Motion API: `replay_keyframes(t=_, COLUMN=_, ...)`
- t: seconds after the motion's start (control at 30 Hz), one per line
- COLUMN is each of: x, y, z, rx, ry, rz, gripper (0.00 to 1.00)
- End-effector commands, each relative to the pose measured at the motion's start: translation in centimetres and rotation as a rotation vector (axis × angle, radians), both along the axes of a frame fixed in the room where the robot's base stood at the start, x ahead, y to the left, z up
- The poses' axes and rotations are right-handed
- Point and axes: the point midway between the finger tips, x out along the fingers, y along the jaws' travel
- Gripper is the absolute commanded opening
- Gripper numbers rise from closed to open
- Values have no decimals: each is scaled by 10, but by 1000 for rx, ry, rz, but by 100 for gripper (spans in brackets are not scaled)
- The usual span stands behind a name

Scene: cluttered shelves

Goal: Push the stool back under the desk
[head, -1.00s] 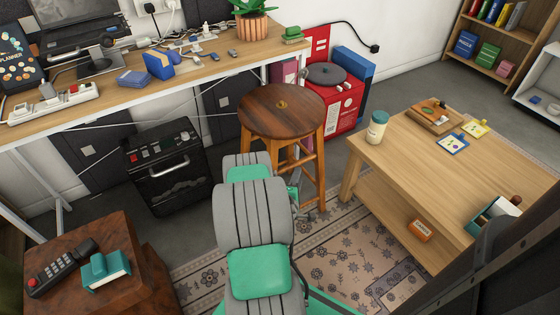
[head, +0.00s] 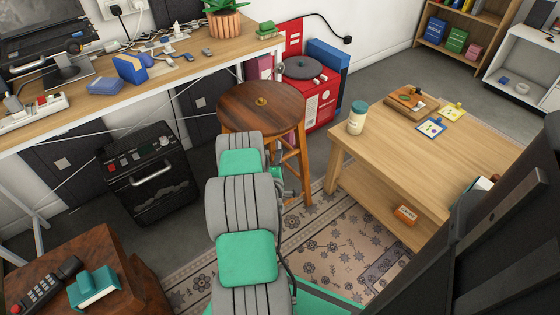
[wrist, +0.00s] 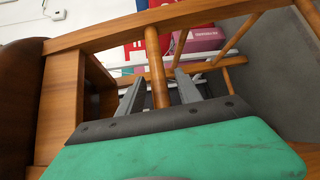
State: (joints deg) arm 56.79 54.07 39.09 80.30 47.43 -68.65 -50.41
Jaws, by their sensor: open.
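The stool (head: 262,105) is wooden, with a round dark brown seat, and stands upright at the front edge of the desk's right part. The desk (head: 200,62) has a light wood top and a white frame. In the head view my gripper (head: 278,178) is low beside the stool's legs, partly hidden by my arm. In the wrist view my gripper (wrist: 159,82) is open, with one grey finger on each side of a wooden bar of the stool (wrist: 156,60). I cannot tell whether the fingers touch it.
A black amplifier (head: 150,172) stands under the desk left of the stool. A red box (head: 308,95) stands behind the stool. A low wooden table (head: 440,150) is close on the right. A brown side table (head: 110,250) is at front left. A patterned rug (head: 345,240) covers the floor.

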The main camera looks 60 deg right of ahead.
Motion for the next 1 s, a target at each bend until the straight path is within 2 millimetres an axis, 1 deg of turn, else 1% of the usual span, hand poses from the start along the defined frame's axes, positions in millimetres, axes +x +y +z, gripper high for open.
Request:
replay_keyframes(t=0.07, x=0, y=0, z=0, rx=0, ry=0, rz=-1, gripper=40)
replay_keyframes(t=0.53, x=-1, y=0, z=0, rx=0, ry=-1, rz=-2, gripper=1)
replay_keyframes(t=0.57, x=-1, y=0, z=0, rx=0, ry=-1, rz=-2, gripper=0)
replay_keyframes(t=1.0, x=-1, y=0, z=0, rx=0, ry=-1, rz=-2, gripper=0)
